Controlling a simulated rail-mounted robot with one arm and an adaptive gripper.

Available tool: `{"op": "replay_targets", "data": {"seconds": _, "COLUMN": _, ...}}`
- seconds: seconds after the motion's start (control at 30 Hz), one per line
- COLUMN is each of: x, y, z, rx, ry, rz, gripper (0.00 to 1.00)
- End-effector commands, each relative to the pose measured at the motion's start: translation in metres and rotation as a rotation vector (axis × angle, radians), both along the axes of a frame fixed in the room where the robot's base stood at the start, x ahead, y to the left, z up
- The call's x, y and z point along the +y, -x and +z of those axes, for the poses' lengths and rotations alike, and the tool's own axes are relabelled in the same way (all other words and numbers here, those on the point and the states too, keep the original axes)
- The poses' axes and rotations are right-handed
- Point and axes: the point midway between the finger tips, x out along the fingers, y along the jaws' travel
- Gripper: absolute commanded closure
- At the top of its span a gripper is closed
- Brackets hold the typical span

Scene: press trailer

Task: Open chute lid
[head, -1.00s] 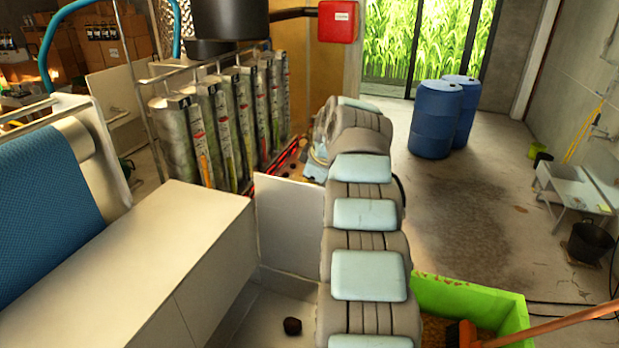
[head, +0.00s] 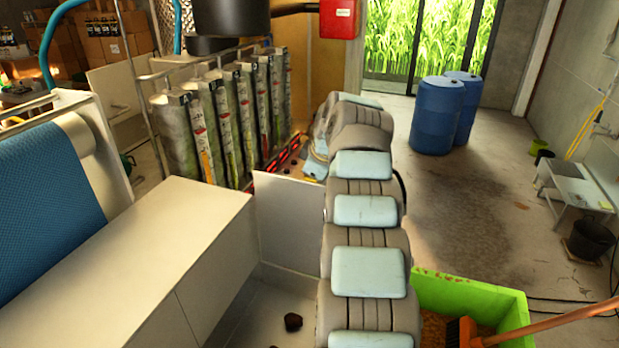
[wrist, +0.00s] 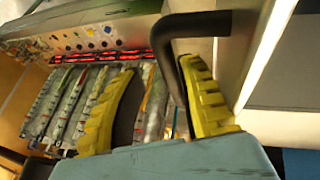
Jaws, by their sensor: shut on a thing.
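In the wrist view, my gripper (wrist: 160,66) has two yellow ribbed fingers, one on each side of a dark bent handle (wrist: 172,62). It is shut on the handle. The handle's upper end runs right to a pale panel (wrist: 246,35), which looks like the chute lid; I cannot tell how far it is open. In the head view, my grey arm with pale blue pads reaches away from me, and its far end hides the gripper and handle. A white upright panel (head: 288,222) stands just left of my arm; I cannot tell whether it is the same panel.
A white cabinet (head: 150,255) fills the left front. Several grey-green upright sleeves (head: 220,125) stand behind it. A green bin (head: 475,300) with an orange-handled broom (head: 545,328) is at the right front. Two blue barrels (head: 435,115) stand farther back; floor between is clear.

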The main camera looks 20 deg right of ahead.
Motion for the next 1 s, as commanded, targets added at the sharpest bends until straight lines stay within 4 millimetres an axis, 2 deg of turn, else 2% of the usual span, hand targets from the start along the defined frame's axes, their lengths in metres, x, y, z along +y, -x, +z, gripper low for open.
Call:
{"op": "replay_targets", "data": {"seconds": 0.03, "x": 0.006, "y": 0.002, "z": -0.013, "rx": 0.021, "ry": -0.007, "rz": 0.009, "gripper": 0.74}}
{"op": "replay_targets", "data": {"seconds": 0.23, "x": 0.000, "y": 0.009, "z": 0.010, "rx": 0.010, "ry": -0.001, "rz": 0.003, "gripper": 0.74}}
{"op": "replay_targets", "data": {"seconds": 0.5, "x": -0.010, "y": 0.030, "z": 0.067, "rx": -0.008, "ry": 0.005, "rz": -0.003, "gripper": 0.74}}
{"op": "replay_targets", "data": {"seconds": 0.7, "x": -0.014, "y": 0.043, "z": 0.097, "rx": -0.012, "ry": 0.007, "rz": -0.004, "gripper": 0.74}}
{"op": "replay_targets", "data": {"seconds": 0.83, "x": -0.016, "y": 0.047, "z": 0.107, "rx": -0.014, "ry": 0.007, "rz": -0.004, "gripper": 0.74}}
{"op": "replay_targets", "data": {"seconds": 1.0, "x": -0.017, "y": 0.049, "z": 0.111, "rx": -0.014, "ry": 0.007, "rz": -0.005, "gripper": 0.74}}
